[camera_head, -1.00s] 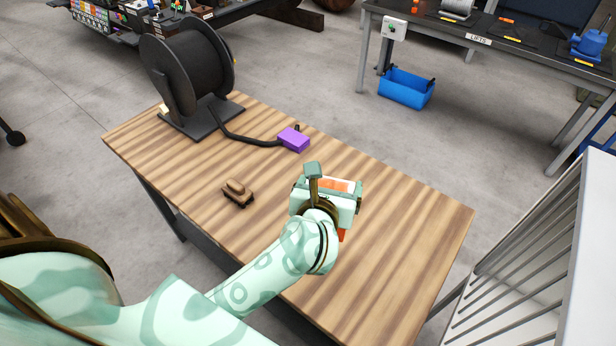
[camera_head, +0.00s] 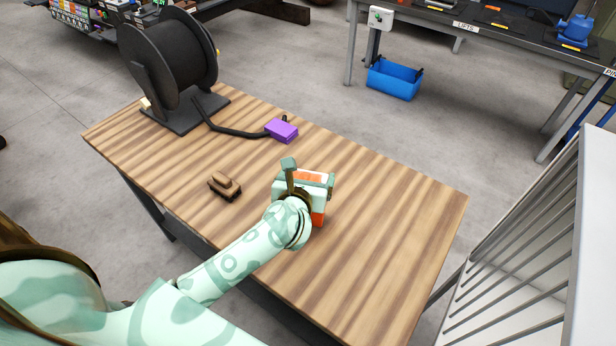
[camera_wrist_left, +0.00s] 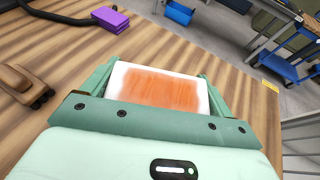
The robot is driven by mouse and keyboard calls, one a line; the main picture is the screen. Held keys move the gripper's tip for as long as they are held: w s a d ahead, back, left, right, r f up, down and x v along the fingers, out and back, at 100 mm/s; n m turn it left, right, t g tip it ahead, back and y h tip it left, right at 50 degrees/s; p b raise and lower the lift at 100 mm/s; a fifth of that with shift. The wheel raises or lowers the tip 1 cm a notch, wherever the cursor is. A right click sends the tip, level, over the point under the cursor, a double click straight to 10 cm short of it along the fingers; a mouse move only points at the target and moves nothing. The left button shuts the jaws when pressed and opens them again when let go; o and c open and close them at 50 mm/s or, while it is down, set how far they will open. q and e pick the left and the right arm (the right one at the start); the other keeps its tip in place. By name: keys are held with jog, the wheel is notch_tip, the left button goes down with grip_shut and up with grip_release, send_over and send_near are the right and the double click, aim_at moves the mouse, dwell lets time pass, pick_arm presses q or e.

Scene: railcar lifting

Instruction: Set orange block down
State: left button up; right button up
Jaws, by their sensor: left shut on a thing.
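The orange block (camera_head: 318,219) is in my left gripper (camera_head: 306,181), over the middle of the striped wooden table (camera_head: 395,235). In the left wrist view the block (camera_wrist_left: 160,88) shows an orange face with a white border, between the two fingers. My left gripper is shut on it. The hand hides most of the block in the head view, and I cannot tell whether its underside touches the table. My right gripper is not in view.
A small brown toy-like piece (camera_head: 225,186) lies left of the gripper. A purple block (camera_head: 281,130) on a black cable from a black reel (camera_head: 172,65) lies behind. The table's right part is clear. A white slatted rack (camera_head: 530,250) stands to the right.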

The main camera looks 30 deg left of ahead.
pick_arm(q)
jog(key=shift+f, duration=0.15)
jog(key=o, duration=1.5)
jog(key=shift+o, duration=0.2)
jog(key=shift+r, duration=0.3)
jog(key=p+v, duration=0.1)
jog(key=v, duration=1.1)
jog(key=shift+p, duration=0.4)
